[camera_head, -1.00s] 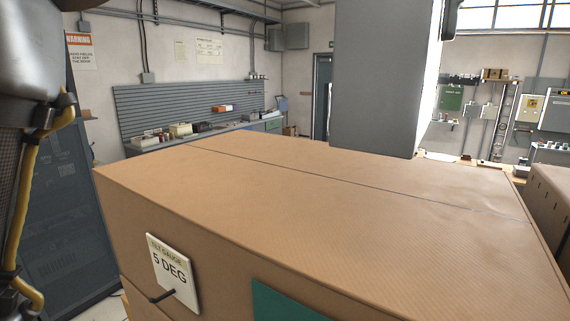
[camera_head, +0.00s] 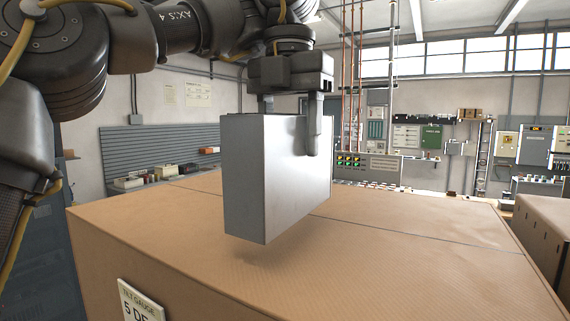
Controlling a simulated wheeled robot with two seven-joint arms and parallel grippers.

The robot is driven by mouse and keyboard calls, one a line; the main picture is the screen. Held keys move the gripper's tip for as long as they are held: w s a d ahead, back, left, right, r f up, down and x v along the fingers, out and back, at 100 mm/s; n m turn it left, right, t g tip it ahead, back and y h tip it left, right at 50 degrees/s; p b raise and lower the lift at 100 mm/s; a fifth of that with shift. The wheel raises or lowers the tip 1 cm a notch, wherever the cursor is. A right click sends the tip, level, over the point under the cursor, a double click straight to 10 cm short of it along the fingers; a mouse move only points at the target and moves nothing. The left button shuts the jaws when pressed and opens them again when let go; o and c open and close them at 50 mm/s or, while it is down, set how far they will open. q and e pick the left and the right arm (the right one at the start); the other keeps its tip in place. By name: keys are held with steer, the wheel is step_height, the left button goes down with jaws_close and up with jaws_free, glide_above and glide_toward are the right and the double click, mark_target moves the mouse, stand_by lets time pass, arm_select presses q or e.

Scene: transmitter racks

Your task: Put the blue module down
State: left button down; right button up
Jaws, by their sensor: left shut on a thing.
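My left gripper (camera_head: 292,128) is shut on the top of a grey box-shaped module (camera_head: 268,180), one finger showing down its right face. The module hangs upright, and the faces I see are grey; I see no blue on it. It is above the top of a large brown carton (camera_head: 420,265). A soft shadow lies on the carton close under its lower corner, and it looks slightly clear of the surface. The other finger is mostly hidden behind the module. My right gripper is not in view.
The carton top is bare around the module, with a seam across it. A tilt gauge label (camera_head: 139,303) is on its front face. Another brown carton (camera_head: 545,228) stands at the right. A slatted wall panel (camera_head: 160,150) and equipment are farther back.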

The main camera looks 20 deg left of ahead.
mark_target(285, 161)
arm_select(q)
steer(key=f+b, duration=0.1)
steer(key=f, duration=0.1)
steer(key=a+f+b, duration=0.1)
steer(key=shift+f+b, duration=0.35)
steer(key=shift+w+f, duration=0.1)
steer(key=shift+f, duration=0.1)
steer(key=shift+d+r, duration=0.1)
